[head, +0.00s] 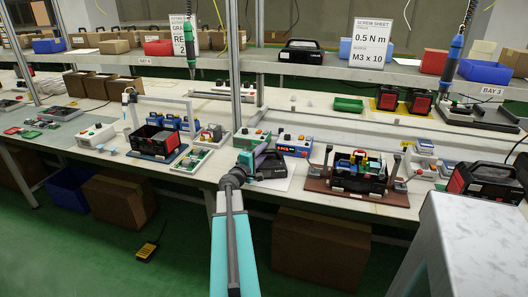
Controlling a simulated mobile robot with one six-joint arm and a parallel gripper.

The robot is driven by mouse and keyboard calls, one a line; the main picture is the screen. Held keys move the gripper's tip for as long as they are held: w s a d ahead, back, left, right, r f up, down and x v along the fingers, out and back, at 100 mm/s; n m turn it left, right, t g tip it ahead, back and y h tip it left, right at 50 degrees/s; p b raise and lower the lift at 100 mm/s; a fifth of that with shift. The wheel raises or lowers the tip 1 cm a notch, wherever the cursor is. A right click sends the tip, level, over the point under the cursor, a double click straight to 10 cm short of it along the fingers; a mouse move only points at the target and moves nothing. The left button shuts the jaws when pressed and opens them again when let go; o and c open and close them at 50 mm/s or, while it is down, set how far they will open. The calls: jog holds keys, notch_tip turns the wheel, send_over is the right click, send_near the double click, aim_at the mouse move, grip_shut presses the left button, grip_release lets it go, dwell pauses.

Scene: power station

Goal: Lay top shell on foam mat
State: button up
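A black shell with a handle and a small white label (272,168), which looks like the top shell, is at the front of the workbench. A pale flat sheet (283,184), possibly the foam mat, shows under and beside it; I cannot tell whether they touch. My gripper (260,157) is at the shell's left side and overlaps it in the picture. Its fingertips are dark and small against the shell, so whether they are closed on the handle is unclear. My arm hides part of the bench edge.
An open black case on a brown fixture (324,186) stands to the right. Another black case on a base (151,154) stands left. Blue and green control boxes (294,144) sit just behind the shell. A metal post (233,60) rises behind my gripper. Cartons stand below the bench.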

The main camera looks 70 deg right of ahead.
jog(key=shift+r, duration=0.2)
jog(key=shift+a+f, duration=0.1)
jog(key=shift+a, duration=0.15)
jog(key=w+a+b, duration=0.1)
jog(key=a+b, duration=0.1)
jog(key=a, duration=0.9)
jog(key=shift+w+a, duration=0.2)
jog(key=shift+w, duration=0.1)
dwell(0.5)
jog(key=shift+s, duration=0.15)
